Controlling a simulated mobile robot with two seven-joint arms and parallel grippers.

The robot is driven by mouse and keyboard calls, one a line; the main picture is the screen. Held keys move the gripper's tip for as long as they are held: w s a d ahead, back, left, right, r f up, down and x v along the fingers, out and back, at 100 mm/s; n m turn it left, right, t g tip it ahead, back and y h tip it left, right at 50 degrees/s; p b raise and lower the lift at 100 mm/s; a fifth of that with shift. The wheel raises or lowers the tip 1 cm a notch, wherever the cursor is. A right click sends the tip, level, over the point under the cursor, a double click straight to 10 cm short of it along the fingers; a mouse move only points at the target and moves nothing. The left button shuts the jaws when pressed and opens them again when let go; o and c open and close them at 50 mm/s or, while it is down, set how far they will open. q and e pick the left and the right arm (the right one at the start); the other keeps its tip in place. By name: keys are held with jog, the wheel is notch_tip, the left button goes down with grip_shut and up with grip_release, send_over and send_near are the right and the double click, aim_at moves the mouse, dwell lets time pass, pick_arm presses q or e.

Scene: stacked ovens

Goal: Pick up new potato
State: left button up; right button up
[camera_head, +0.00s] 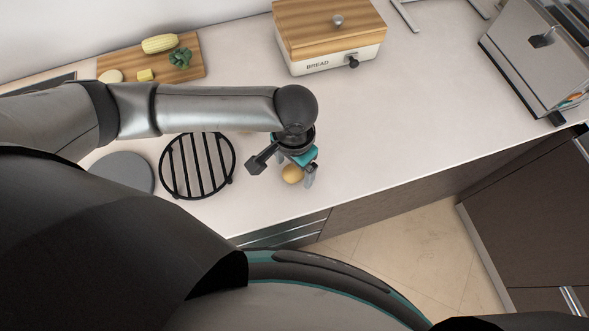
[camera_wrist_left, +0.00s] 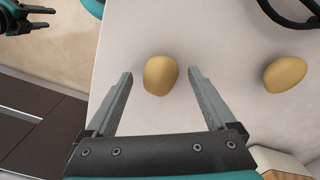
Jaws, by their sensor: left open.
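A round, yellow-brown potato (camera_head: 292,173) lies on the pale counter near its front edge. In the left wrist view this potato (camera_wrist_left: 161,75) shows between the two fingertips, with a gap on each side. My left gripper (camera_wrist_left: 160,73) is open and points down over it; in the head view the gripper (camera_head: 297,172) is partly covered by my own wrist. A second potato (camera_wrist_left: 285,74) lies to the right in the left wrist view. My right gripper (camera_wrist_left: 48,18) shows at the top left of that view, open and empty, with two dark fingers apart.
A black round rack (camera_head: 197,166) and a grey disc (camera_head: 122,172) lie left of the potato. A bread box (camera_head: 330,50), a cutting board (camera_head: 190,70) with corn and broccoli, and a toaster (camera_head: 525,65) stand further back. The counter right of the gripper is clear.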

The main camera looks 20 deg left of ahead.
pick_arm(q)
jog(key=shift+f, duration=0.45)
grip_shut()
dwell(0.4)
jog(key=shift+r, duration=0.15)
